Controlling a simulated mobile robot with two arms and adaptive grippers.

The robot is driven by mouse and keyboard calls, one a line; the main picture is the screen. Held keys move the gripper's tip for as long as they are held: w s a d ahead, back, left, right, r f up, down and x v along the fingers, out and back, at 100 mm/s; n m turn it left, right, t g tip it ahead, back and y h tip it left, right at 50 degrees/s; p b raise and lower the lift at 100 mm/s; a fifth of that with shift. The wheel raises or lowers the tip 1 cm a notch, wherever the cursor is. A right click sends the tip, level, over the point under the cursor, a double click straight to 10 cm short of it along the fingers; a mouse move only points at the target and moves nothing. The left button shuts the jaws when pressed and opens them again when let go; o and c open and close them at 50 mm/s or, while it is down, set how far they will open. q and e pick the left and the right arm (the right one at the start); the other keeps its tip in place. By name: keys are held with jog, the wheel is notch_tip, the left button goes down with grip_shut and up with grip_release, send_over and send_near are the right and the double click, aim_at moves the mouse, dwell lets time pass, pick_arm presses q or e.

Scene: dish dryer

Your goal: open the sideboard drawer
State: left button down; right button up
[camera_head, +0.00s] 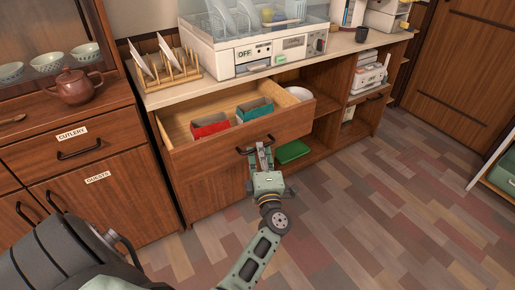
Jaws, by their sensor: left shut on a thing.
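The wooden sideboard drawer (240,142) is pulled well out of the sideboard (212,192), so its inside shows from above. A red box (209,126) and a teal box (254,110) lie in it. The dark bar handle (243,151) is on the drawer's front. My left gripper (263,149) is at this handle, shut on it, with the arm reaching up from the bottom of the view. The gripper covers the middle of the handle. My right gripper is not in view.
A white dish dryer (257,51) and a wooden plate rack (170,74) stand on the sideboard top. A green item (292,152) lies on a low shelf right of the drawer. A cutlery cabinet (100,190) stands at left.

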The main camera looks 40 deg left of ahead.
pick_arm(q)
jog(key=c, duration=1.9)
grip_release()
jog(key=shift+o, duration=0.2)
jog(key=shift+d, duration=0.1)
